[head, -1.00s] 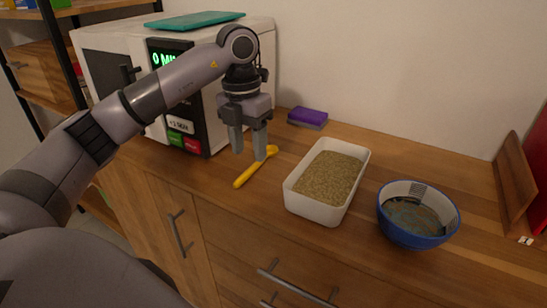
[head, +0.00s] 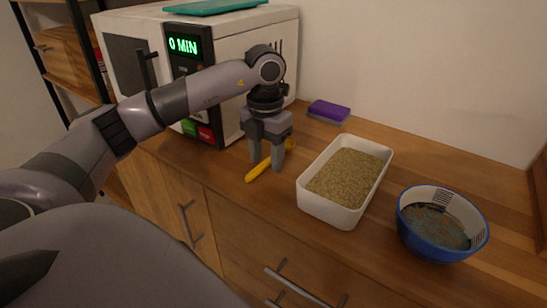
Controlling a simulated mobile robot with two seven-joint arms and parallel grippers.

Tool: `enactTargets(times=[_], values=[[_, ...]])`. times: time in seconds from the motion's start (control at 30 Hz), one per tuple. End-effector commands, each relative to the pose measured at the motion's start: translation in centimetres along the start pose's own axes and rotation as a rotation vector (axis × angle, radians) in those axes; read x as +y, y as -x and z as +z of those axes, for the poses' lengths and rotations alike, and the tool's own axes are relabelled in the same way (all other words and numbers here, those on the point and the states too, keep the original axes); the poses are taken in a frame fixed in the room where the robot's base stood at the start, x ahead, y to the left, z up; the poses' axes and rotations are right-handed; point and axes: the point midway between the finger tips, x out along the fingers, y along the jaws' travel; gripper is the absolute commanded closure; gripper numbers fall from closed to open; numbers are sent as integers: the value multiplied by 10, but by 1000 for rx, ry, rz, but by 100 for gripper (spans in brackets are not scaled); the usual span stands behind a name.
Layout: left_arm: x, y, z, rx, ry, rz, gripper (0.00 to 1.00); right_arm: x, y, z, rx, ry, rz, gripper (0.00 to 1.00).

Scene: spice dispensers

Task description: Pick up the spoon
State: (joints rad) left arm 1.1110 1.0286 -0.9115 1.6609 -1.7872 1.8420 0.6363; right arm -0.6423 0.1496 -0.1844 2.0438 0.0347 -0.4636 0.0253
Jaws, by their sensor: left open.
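The yellow spoon (head: 258,170) lies on the wooden counter in front of the microwave, with its handle end toward the front left. My left gripper (head: 266,165) points down over the spoon with its fingers apart. One finger is on each side of the spoon's middle, as far as the head view shows, and part of the spoon is hidden behind the fingers. Whether the fingers touch the spoon I cannot tell. My right gripper is not in view.
A white tub (head: 329,209) of grain stands right of the spoon. A blue bowl (head: 436,240) is farther right. A purple sponge (head: 329,110) lies at the back by the wall. The microwave (head: 231,68) stands behind my left arm.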

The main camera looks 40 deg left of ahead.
Motion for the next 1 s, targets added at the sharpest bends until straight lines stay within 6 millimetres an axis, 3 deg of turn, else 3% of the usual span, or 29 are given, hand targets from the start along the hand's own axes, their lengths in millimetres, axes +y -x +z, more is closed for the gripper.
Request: enactTargets(times=[0.07,0.1,0.23,0.73,0.87,1.0], values=[[0,0,0,0,0,0,51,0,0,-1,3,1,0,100],[0,0,0,0,0,0,58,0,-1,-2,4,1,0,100],[0,0,0,0,0,0,100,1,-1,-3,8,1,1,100],[0,10,0,-1,0,-2,100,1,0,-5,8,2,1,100],[-1,28,1,-3,-1,-2,100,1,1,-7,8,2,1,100],[0,62,1,-6,0,-3,100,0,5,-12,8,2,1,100]])
